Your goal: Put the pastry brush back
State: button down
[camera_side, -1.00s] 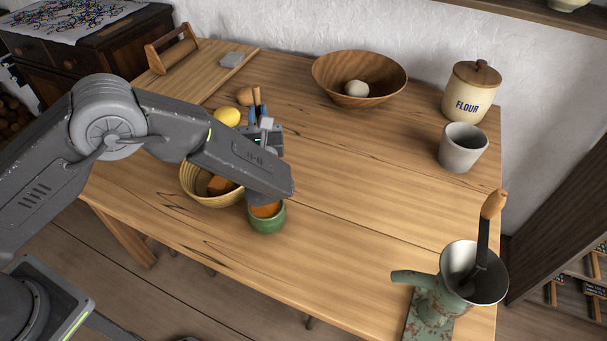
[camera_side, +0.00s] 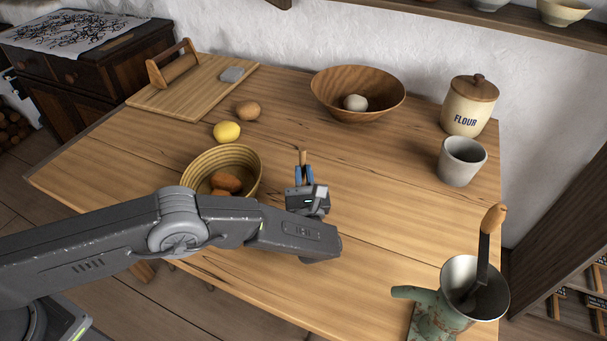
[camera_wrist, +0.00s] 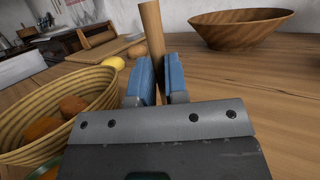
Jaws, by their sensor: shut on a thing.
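My gripper (camera_side: 303,172) is above the middle of the table, right of the woven basket. Its blue fingers are shut on a wooden handle (camera_side: 302,157), taken to be the pastry brush's. In the wrist view the handle (camera_wrist: 152,38) stands nearly upright, tilted slightly, between the two fingers (camera_wrist: 158,80). The lower end of the brush is hidden behind the gripper, so I cannot see its bristles. A grey cup (camera_side: 461,163), its inside partly visible, stands upright at the right of the table.
The woven basket (camera_side: 250,178) holds brown items. A green cup's rim (camera_wrist: 42,172) shows at the wrist view's lower left. A lemon (camera_side: 227,131), wooden bowl (camera_side: 335,98), flour jar (camera_side: 465,112) and metal hopper holding a wooden-handled tool (camera_side: 452,270) surround clear tabletop (camera_side: 385,210).

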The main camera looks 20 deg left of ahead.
jog(key=shift+f, duration=0.15)
jog(key=c, duration=1.1)
grip_release()
jog(key=shift+c, duration=0.2)
jog(key=shift+s+d, duration=0.15)
jog(key=shift+s, duration=0.05)
jog(key=v, duration=0.4)
jog(key=shift+s+d+f, duration=0.1)
jog(key=shift+s+d, duration=0.05)
jog(key=shift+s, duration=0.1)
notch_tip(320, 180, up, 7)
